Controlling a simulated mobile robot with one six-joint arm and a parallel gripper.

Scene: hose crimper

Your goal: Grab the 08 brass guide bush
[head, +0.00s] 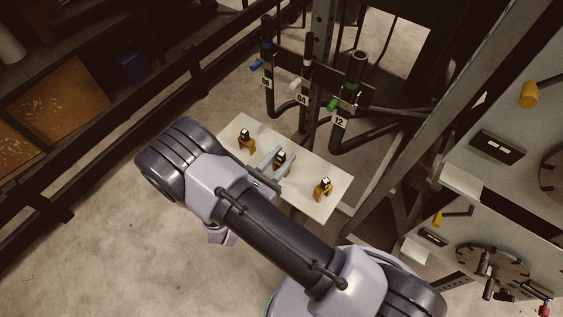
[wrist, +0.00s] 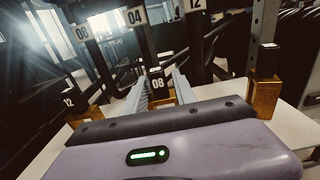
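Three brass guide bushes with dark, numbered tops stand on a small white table. The middle one, the 08 brass guide bush (wrist: 157,82), shows its number in the wrist view and also appears in the head view (head: 280,160). My gripper (head: 278,160) is open, its two pale grey fingers reaching over the table on either side of the 08 bush. The fingers also flank it in the wrist view (wrist: 160,88); I cannot tell whether they touch it. Its lower part is partly hidden by my gripper body.
The 12 bush (wrist: 69,101) stands to the left, also seen in the head view (head: 246,141). Another bush (wrist: 265,85), number not visible, stands to the right (head: 323,189). Hoses tagged 08, 04 and 12 (head: 340,121) hang behind the white table (head: 315,207). A metal frame rises at right.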

